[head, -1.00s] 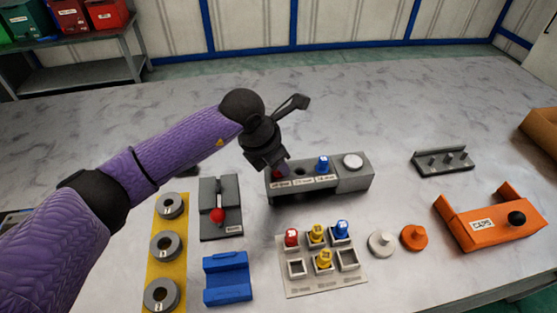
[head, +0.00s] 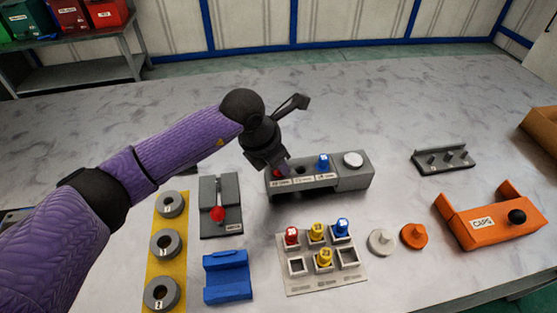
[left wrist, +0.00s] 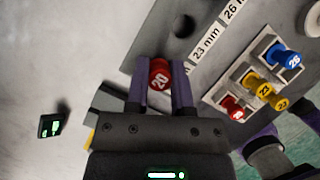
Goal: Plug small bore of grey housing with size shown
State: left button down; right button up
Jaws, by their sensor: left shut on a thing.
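The grey housing (head: 352,183) stands mid-table with a row of bores and size labels on its front. My left gripper (head: 276,166) is over its left end, shut on a red plug (left wrist: 160,74) marked 20. The plug is at the left bore; the fingers hide how deep it sits. The middle bore (head: 300,169) is empty and dark. A blue plug (head: 322,163) stands in the right bore. In the left wrist view, labels read 23 mm (left wrist: 206,40) and 26 (left wrist: 232,10); the label by the red plug is covered.
In front, a plug tray (head: 325,279) holds red, yellow and blue plugs. A white cap (head: 380,242) and orange cap (head: 413,236) lie right of it. An orange caps holder (head: 490,229), blue block (head: 228,277), grey fixture (head: 221,205) and yellow ring strip (head: 161,268) stand around.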

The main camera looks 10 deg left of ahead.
jog(key=shift+s+a, duration=0.2)
jog(key=shift+s, duration=0.05)
jog(key=shift+w, duration=0.25)
pick_arm(q)
jog(key=shift+f, duration=0.1)
pick_arm(e)
jog(key=shift+w+d, duration=0.1)
jog(key=shift+w, duration=0.2)
jog(key=shift+d, duration=0.1)
jog(key=shift+s, duration=0.15)
